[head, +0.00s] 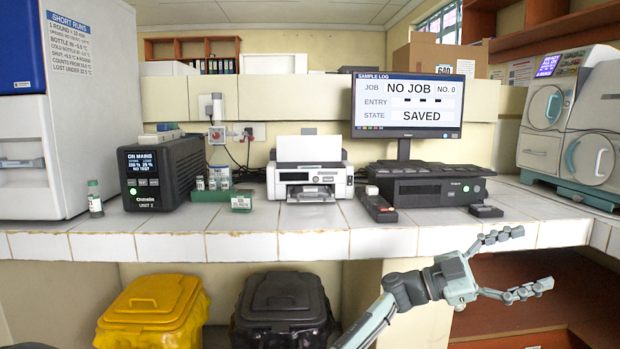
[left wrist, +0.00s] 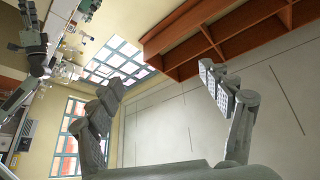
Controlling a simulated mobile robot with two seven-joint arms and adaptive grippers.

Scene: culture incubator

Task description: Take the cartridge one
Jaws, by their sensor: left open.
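No item is clearly marked as cartridge one. Small labelled containers (head: 219,178) stand in a green holder beside the black power unit, with a green labelled block (head: 241,201) in front.
The tiled bench (head: 400,242) carries a black power unit (head: 163,172), a printer (head: 310,180), a monitor (head: 407,105) reading NO JOB and a small vial (head: 95,199). A yellow bin (head: 155,308) and a black bin (head: 283,308) stand below. Bare bench shows near the front edge.

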